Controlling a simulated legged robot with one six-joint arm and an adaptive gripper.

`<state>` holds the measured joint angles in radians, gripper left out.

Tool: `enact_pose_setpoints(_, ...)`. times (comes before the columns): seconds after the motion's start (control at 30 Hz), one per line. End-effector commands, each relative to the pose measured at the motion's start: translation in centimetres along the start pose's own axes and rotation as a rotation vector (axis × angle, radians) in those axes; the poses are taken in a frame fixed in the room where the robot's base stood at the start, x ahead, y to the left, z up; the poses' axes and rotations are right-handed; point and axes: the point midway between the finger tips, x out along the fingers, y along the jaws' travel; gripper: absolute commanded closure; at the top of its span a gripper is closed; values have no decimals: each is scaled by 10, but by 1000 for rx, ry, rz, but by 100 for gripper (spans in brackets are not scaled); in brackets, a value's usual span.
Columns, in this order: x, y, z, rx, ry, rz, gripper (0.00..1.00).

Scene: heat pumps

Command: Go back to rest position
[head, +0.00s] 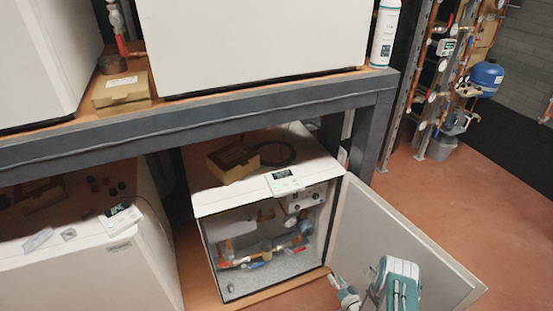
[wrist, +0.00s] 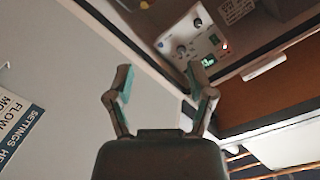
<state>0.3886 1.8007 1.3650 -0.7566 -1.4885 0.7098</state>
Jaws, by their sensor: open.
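My gripper (wrist: 160,72) is open and empty in the wrist view, its two fingers spread in front of a plain grey surface. In the head view my arm shows at the lower right, in front of the open white door (head: 362,225) of a heat pump cabinet (head: 207,204). Pipes, a gauge and valves show inside the cabinet. A control panel (wrist: 208,45) with knobs and a small lit display shows beyond the right finger in the wrist view. I cannot tell whether the gripper touches anything.
A grey metal shelf frame (head: 240,118) crosses above the cabinet and carries large white units. A second white unit (head: 90,255) stands at the left. An open cardboard box (head: 233,160) lies on the cabinet. Clear reddish floor (head: 455,190) lies at the right, near a blue tank (head: 487,77).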

Motion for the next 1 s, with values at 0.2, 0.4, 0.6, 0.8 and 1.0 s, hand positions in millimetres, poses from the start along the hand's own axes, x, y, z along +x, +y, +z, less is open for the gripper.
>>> enact_pose_setpoints(0.2,33,-10,-56,-94,-36,66,31)
enact_pose_setpoints(0.4,65,-34,-128,-208,-86,165,31)
enact_pose_setpoints(0.6,83,-69,-196,-303,-132,265,31)
enact_pose_setpoints(0.8,87,-113,-257,-379,-176,362,31)
enact_pose_setpoints(1.0,76,-164,-310,-436,-222,453,31)
